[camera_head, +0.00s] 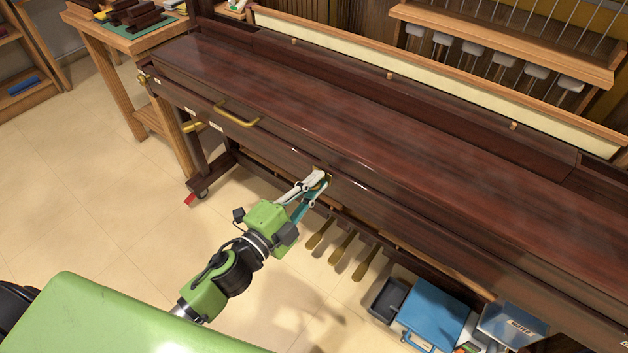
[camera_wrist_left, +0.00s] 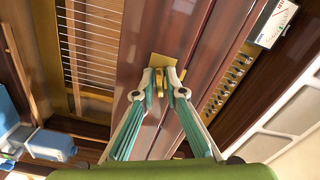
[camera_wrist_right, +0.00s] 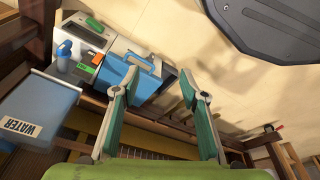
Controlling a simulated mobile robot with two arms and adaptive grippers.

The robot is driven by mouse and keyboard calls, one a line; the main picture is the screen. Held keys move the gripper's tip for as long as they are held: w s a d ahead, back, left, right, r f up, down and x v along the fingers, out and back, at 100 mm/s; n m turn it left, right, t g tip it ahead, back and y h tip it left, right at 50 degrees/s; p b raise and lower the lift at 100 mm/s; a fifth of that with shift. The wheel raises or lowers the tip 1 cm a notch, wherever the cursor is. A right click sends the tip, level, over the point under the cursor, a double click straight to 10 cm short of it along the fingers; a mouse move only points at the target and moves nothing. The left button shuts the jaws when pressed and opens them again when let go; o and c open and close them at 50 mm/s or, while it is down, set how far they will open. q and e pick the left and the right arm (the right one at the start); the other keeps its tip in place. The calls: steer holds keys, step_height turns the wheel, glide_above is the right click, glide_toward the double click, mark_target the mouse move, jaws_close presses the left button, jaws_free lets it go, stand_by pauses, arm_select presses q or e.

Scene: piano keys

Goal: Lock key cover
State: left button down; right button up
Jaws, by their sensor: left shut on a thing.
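The dark red-brown key cover (camera_head: 380,130) lies flat and closed along the piano, with a brass handle (camera_head: 236,113) on its front left. A brass lock plate (camera_wrist_left: 166,61) sits on the piano's front wood, with a small brass key (camera_wrist_left: 159,82) at it. My left gripper (camera_head: 318,181) is at the front edge of the piano; in the left wrist view its fingers (camera_wrist_left: 160,76) are shut on the brass key. The fingers partly hide the key, so its turn angle is unclear. My right gripper (camera_wrist_right: 163,86) is open and empty, seen only in the right wrist view.
Brass pedals (camera_head: 342,247) hang below the piano front. A blue toolbox (camera_head: 433,312) and a water container (camera_head: 512,326) stand at lower right. A wooden workbench (camera_head: 120,45) is at upper left. The floor (camera_head: 90,200) left of my left arm is clear.

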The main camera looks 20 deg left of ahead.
arm_select(q)
steer(key=shift+m, duration=1.9)
arm_select(e)
steer(key=shift+s+f, duration=0.3)
steer(key=shift+f, duration=0.55)
arm_select(q)
steer(key=c, duration=2.2)
jaws_free()
steer(key=shift+d, duration=0.1)
arm_select(e)
steer(key=shift+f, duration=0.1)
steer(key=shift+s, duration=0.1)
arm_select(q)
steer(key=v, duration=1.2)
steer(key=shift+f, duration=0.1)
